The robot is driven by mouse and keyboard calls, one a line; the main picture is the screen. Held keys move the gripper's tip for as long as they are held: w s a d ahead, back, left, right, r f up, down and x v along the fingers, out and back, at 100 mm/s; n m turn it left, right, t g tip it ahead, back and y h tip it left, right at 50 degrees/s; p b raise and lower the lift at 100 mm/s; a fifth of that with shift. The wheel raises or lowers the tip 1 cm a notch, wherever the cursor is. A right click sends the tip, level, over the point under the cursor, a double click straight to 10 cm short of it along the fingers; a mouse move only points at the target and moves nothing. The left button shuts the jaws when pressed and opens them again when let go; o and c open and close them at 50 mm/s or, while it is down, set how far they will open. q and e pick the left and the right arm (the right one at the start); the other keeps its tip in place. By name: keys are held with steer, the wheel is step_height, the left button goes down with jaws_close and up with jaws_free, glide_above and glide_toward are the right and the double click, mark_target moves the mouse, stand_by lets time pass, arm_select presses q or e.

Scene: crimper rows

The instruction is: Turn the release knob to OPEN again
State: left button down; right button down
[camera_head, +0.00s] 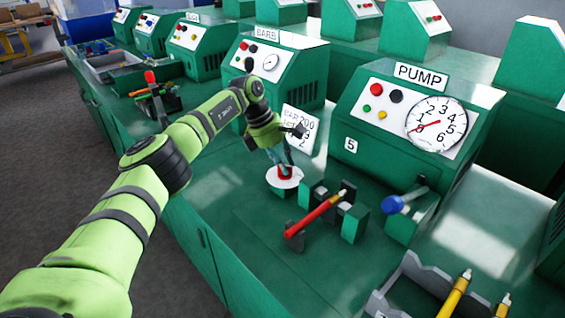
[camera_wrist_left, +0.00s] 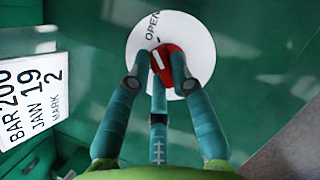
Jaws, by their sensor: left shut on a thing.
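The red release knob (camera_head: 285,171) sits on a round white dial plate (camera_head: 274,183) on the green bench. My left gripper (camera_head: 283,164) reaches down over it, its fingers closed around it. In the left wrist view the red knob (camera_wrist_left: 168,62) is between the fingertips of my left gripper (camera_wrist_left: 161,75). A white line on the knob points up and slightly left, roughly toward the printed word OPEN (camera_wrist_left: 151,25). The fingers hide part of the knob and the lower part of the plate. My right gripper is not in view.
A card reading BAR 200, JAW 19, MARK 2 (camera_wrist_left: 32,98) stands beside the plate. A red-handled tool (camera_head: 318,214) lies across green blocks (camera_head: 355,222) close by. The PUMP box with its gauge (camera_head: 436,123) and a blue-ended lever (camera_head: 393,204) are at right.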

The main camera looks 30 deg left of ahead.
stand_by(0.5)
arm_select(q)
steer(key=c, duration=1.1)
jaws_free()
steer(key=shift+d, duration=0.1)
steer(key=v, duration=1.2)
steer(key=shift+w, duration=0.1)
